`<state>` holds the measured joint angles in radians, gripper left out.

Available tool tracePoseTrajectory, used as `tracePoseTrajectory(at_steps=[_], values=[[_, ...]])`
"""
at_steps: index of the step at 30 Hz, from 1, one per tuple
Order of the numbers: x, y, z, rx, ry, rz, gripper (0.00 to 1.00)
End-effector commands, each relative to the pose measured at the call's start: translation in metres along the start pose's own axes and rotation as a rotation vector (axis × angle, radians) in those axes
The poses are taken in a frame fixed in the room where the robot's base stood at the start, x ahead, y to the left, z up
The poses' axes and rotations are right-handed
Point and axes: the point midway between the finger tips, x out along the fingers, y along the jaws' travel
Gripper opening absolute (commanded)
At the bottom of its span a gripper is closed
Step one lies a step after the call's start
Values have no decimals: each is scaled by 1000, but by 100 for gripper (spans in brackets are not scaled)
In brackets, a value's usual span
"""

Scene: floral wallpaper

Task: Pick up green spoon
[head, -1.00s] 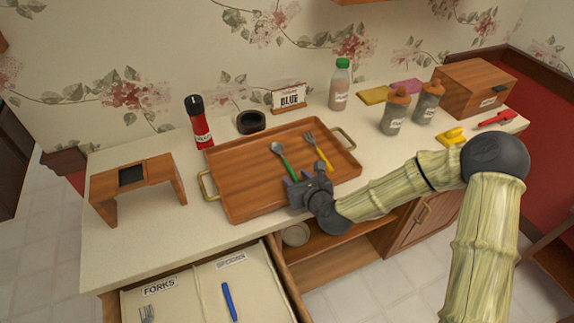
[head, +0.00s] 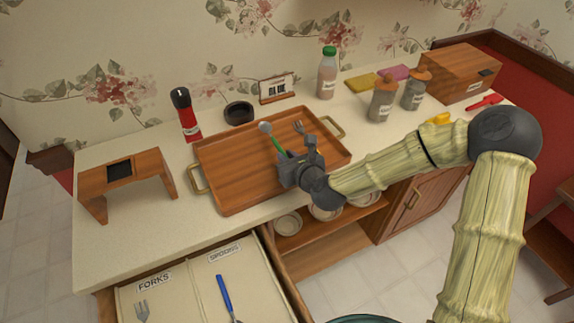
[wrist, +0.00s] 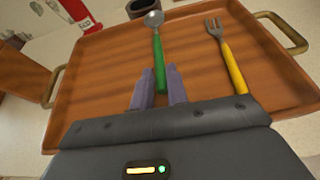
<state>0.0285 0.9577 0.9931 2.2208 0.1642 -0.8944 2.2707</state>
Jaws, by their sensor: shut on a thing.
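The green spoon (head: 276,143) has a green handle and a grey metal bowl that points away from me. My gripper (head: 290,160) is shut on its handle, over the wooden tray. In the wrist view the green spoon (wrist: 160,62) runs up from between the two purple-grey fingers (wrist: 158,88). The near end of the handle is hidden by the gripper. I cannot tell whether the spoon touches the tray.
A fork with a yellow handle (wrist: 229,62) lies on the wooden tray (head: 230,185), right of the spoon. An open drawer (head: 190,290) below has labelled forks and spoons compartments; a blue-handled utensil (head: 224,292) lies in it. A red bottle (head: 188,118) stands behind the tray.

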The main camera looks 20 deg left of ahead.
Motion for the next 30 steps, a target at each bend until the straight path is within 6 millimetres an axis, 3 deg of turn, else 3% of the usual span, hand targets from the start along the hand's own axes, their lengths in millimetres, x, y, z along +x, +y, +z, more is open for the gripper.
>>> tracePoseTrajectory(at_steps=[3,9,30], values=[[-10,-1,25,-2,-4,-3,0],[-19,-1,47,0,-2,-2,0],[-20,0,49,0,-1,-1,0]])
